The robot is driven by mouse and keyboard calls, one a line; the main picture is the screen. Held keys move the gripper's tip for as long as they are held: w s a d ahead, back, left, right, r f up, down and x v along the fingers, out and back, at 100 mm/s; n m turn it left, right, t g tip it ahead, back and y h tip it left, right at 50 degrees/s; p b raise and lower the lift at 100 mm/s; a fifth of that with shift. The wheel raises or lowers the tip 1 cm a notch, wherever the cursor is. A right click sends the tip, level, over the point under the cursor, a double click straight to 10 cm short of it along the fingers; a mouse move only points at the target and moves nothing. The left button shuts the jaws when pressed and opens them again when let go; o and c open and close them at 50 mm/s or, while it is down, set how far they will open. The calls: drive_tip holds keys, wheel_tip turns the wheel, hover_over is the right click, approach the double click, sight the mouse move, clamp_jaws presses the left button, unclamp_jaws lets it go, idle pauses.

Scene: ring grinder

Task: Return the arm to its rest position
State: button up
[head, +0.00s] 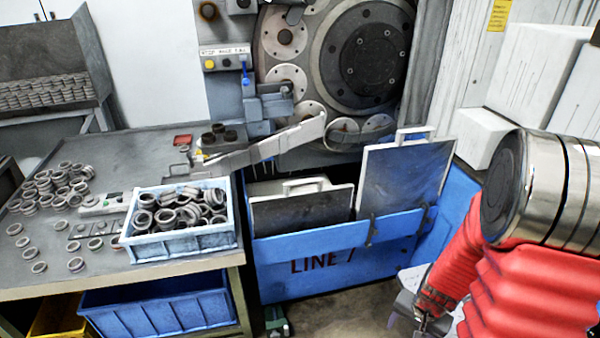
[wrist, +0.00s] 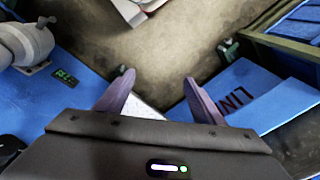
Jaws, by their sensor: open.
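My arm stands at the right of the head view, with a metal joint and a red sleeve. My gripper (head: 425,315) hangs low near the bottom edge there, partly cut off and small. In the wrist view my gripper (wrist: 160,95) shows two dark fingers spread apart with nothing between them. Beyond the fingers lies bare floor. A blue panel with dark lettering (wrist: 250,97) is to the right of the right finger.
A grey table (head: 130,150) holds loose metal rings and a light-blue crate (head: 185,243) full of rings. A blue bin marked LINE (head: 320,265) stands before the grinder (head: 370,60). White boxes (head: 530,80) are behind my arm. Some floor (head: 330,320) is clear.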

drive_tip(key=s+a+r+n+t, duration=0.1)
drive_tip(key=a+r, duration=0.4)
drive_tip(key=r, duration=0.5)
drive_tip(key=s+a+r+n+t, duration=0.1)
drive_tip(key=s+a+r+n, duration=0.2)
drive_tip(key=r, duration=0.8)
drive_tip(key=s+a+r+n+t, duration=0.2)
drive_tip(key=s+a+r+n, duration=0.1)
drive_tip(key=a+r, duration=0.5)
wheel_tip(320, 180, up, 4)
drive_tip(key=shift+f+n, duration=0.25)
drive_tip(key=shift+n, duration=0.55)
drive_tip(key=shift+s+a, duration=0.1)
